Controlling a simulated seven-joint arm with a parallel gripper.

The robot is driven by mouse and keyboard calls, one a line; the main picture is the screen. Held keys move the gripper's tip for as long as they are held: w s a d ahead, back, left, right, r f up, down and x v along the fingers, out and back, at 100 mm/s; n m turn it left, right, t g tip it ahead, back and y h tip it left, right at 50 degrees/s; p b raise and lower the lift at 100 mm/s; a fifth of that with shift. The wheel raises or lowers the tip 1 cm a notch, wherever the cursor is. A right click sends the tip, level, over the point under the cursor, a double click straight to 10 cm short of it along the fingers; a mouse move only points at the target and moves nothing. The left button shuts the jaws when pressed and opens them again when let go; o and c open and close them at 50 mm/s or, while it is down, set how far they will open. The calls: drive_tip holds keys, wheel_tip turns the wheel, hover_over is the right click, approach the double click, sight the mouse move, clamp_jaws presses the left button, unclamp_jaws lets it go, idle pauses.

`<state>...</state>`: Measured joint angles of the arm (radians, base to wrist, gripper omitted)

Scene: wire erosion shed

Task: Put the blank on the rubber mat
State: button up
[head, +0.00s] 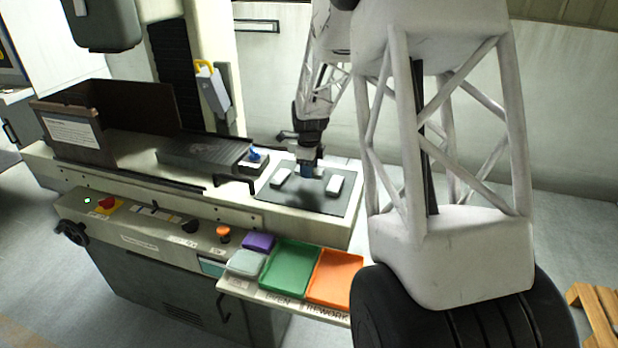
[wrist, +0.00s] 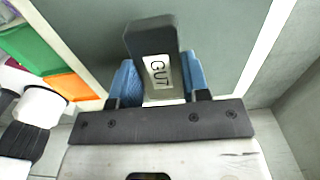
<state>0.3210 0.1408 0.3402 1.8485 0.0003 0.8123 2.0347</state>
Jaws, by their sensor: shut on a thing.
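The blank, a dark grey block (wrist: 150,38) with a white label reading GUT, is held between the blue fingers of my gripper (wrist: 160,85) in the wrist view. The mat also fills much of the wrist view (wrist: 222,35) as a grey-green surface. I cannot tell whether the blank touches the mat.
A dark grey slab (head: 200,153) and a blue-topped item (head: 254,155) lie left of the mat. Green (head: 290,268) and orange (head: 335,278) trays stand in front. The mat's front part is clear.

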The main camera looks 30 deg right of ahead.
sight(309, 184)
drive_tip(key=shift+f, duration=1.7)
drive_tip(key=shift+f, duration=0.1)
drive_tip(key=o, duration=1.3)
drive_tip(key=shift+f, duration=0.1)
drive_tip(key=shift+c, duration=0.2)
wheel_tip(309, 184, up, 12)
drive_tip(key=shift+r, duration=0.2)
